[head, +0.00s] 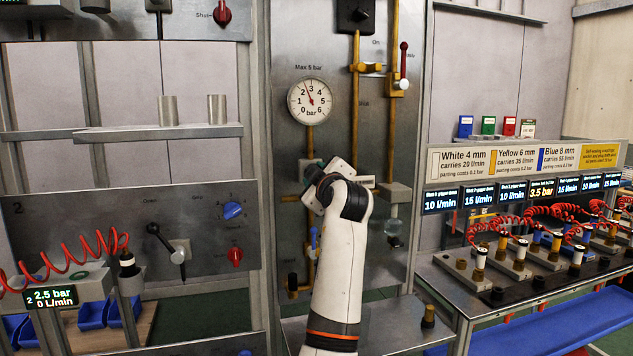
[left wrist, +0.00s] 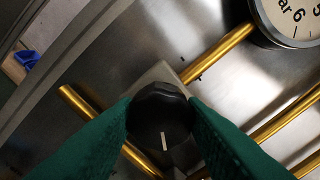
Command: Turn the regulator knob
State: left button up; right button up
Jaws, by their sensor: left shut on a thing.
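The regulator knob (left wrist: 160,118) is black and round with a white line on its face, in front of a grey block on the metal panel. In the left wrist view the green fingers of my left gripper (left wrist: 161,128) stand on both sides of it and are shut on it. The white line points down in that view. In the head view my left gripper (head: 314,176) is at the panel below the pressure gauge (head: 310,101) and hides the knob. The gauge needle points up, slightly left, near 3 bar. My right gripper is not in view.
Brass pipes (head: 355,120) run up the panel right of the gauge. A red-handled valve (head: 403,65) is at upper right. A bench with red coiled hoses (head: 490,232) stands right.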

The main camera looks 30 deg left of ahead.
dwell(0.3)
pick_arm(q)
jog(key=o, duration=1)
jog(key=b+v, duration=0.3)
jog(key=v, duration=0.9)
